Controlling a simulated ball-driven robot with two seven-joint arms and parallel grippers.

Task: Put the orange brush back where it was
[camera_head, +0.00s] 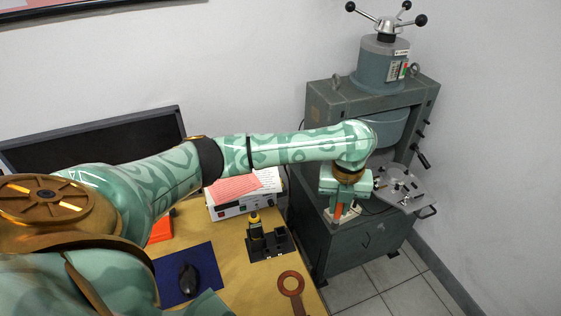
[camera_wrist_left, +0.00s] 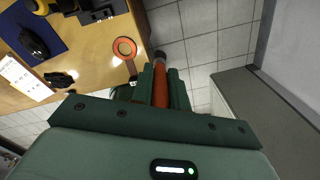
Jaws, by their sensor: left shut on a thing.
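The orange brush (camera_wrist_left: 160,86) is held between the fingers of my left gripper (camera_wrist_left: 161,76). Its dark end points away from the wrist. In the head view the left gripper (camera_head: 339,206) hangs down near the grey machine's cabinet, and a short orange part of the brush (camera_head: 338,211) shows below it. In the wrist view, floor tiles lie behind the brush, with the table edge to the left. A black holder (camera_head: 282,243) stands on the table, with a yellow and black tool (camera_head: 255,226) upright in it. My right gripper is not in view.
The wooden table (camera_head: 232,262) carries a blue mat (camera_head: 205,266) with a black mouse (camera_head: 188,279), an orange ring with a handle (camera_head: 291,282), a white instrument (camera_head: 226,208) and a monitor (camera_head: 95,140). The grey machine (camera_head: 330,105) stands right of the table.

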